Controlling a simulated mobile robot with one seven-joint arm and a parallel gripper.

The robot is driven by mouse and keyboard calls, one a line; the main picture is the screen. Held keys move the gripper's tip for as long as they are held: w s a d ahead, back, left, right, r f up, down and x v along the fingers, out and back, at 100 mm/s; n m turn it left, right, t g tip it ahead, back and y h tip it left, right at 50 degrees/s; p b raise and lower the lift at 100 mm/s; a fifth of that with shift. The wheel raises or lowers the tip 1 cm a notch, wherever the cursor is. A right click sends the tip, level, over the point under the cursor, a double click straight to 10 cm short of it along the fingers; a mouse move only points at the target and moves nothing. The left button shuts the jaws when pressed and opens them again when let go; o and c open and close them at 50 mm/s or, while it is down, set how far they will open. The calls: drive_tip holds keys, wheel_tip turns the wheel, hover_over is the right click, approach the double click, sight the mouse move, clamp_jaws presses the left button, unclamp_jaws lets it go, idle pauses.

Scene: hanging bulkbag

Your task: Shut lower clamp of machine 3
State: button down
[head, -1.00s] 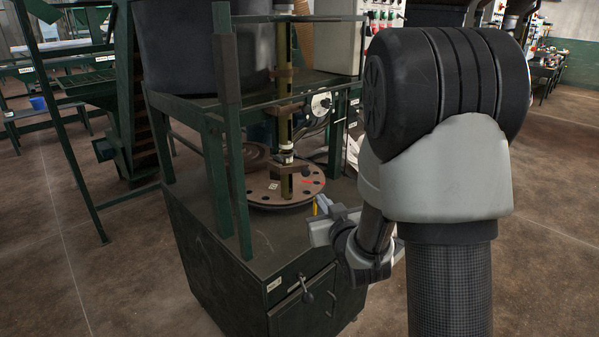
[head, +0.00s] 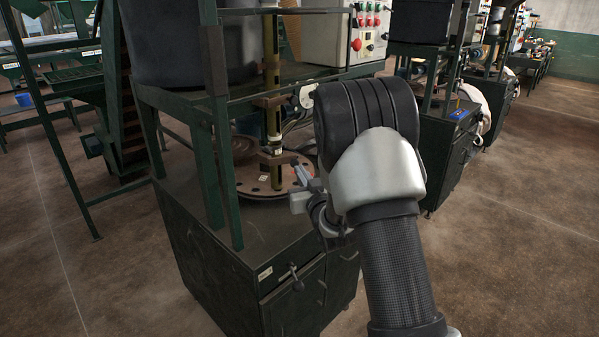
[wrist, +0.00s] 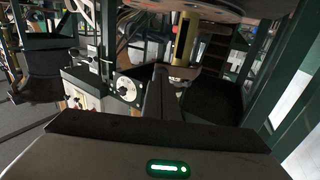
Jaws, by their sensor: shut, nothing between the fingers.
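The machine's upright olive column (head: 275,100) rises from a round brown plate with dark holes (head: 250,187). A brown lower clamp (head: 279,158) sits around the column just above the plate. My gripper (head: 296,163) is at the clamp's right side, shut and empty. I cannot tell whether it touches the clamp. In the wrist view my shut fingers (wrist: 160,80) point toward the column (wrist: 183,42), with the brown clamp (wrist: 185,72) close beyond them and the plate (wrist: 200,9) along the top edge. Whether the clamp is open or shut is unclear. No machine number is legible.
A control box with buttons (head: 340,33) stands behind right of the column. A green frame post (head: 216,130) stands in front left. The dark cabinet (head: 205,232) is below. Another machine (head: 440,150) stands right. Open floor lies at right front.

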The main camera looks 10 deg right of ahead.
sight(284, 163)
drive_tip(key=shift+w+a, duration=0.15)
drive_tip(key=shift+w, duration=0.75)
drive_tip(key=w+d+n+y+b, duration=0.1)
drive_tip(key=w+n+y+b, duration=0.1)
drive_tip(key=w+y, duration=0.1)
drive_tip(key=w+d+n+g+y+b, duration=0.1)
drive_tip(key=w, duration=0.1)
drive_tip(key=shift+d+y, duration=0.3)
drive_tip(key=shift+r, duration=0.15)
idle(0.4)
